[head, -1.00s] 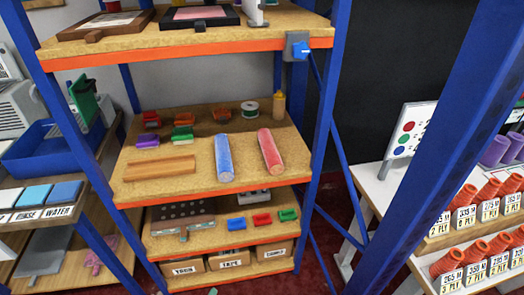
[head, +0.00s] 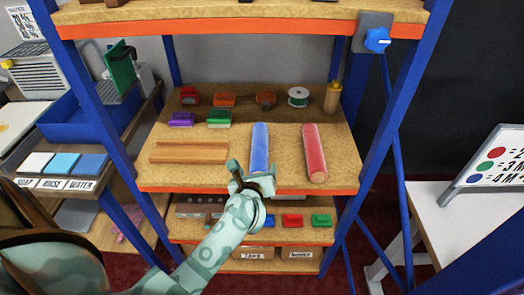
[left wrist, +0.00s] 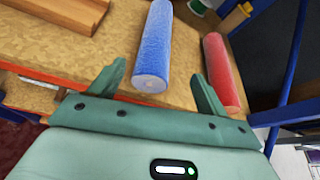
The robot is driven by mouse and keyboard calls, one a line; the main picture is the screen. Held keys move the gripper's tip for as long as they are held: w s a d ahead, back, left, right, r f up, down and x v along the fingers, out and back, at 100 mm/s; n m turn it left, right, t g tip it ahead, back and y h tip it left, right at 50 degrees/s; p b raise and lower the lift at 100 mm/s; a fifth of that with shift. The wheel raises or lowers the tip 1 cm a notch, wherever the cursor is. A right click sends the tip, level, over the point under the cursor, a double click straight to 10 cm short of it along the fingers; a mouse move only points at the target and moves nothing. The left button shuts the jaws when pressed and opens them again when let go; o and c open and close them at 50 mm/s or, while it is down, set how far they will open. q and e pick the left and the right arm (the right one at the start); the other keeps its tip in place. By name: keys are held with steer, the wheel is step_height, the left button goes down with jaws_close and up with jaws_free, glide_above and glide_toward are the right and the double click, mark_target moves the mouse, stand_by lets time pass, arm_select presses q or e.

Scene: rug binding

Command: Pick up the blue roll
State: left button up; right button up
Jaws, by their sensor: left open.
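The blue roll (head: 260,147) lies on the middle shelf, pointing from back to front, with its near end close to the orange front edge. In the left wrist view the blue roll (left wrist: 152,48) lies ahead, its near end just beyond the space between my fingers. My left gripper (head: 240,174) is at the shelf's front edge, at the near end of the roll. In the left wrist view the left gripper (left wrist: 155,85) is open and empty, one finger on each side of the roll's line. My right gripper is in neither view.
A red roll (head: 314,152) lies to the right of the blue one, with a gap between. A wooden block (head: 189,152) lies to the left. Small coloured blocks, a green-and-white spool (head: 298,97) and a bottle (head: 332,98) stand behind. Blue posts (head: 390,110) and the upper shelf (head: 240,22) bound the space.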

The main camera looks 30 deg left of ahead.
mark_target(258, 161)
arm_select(q)
steer(key=x, duration=0.3)
steer(key=shift+w+a+f, duration=0.1)
steer(key=shift+w, duration=0.05)
steer(key=x, duration=0.1)
steer(key=b+x, duration=0.1)
steer(key=x, duration=0.2)
steer(key=shift+a+f+b, duration=0.4)
steer(key=shift+a, duration=0.05)
steer(key=shift+w+a, duration=0.1)
steer(key=shift+w, duration=0.25)
steer(key=shift+s, duration=0.1)
steer(key=c, duration=1.1)
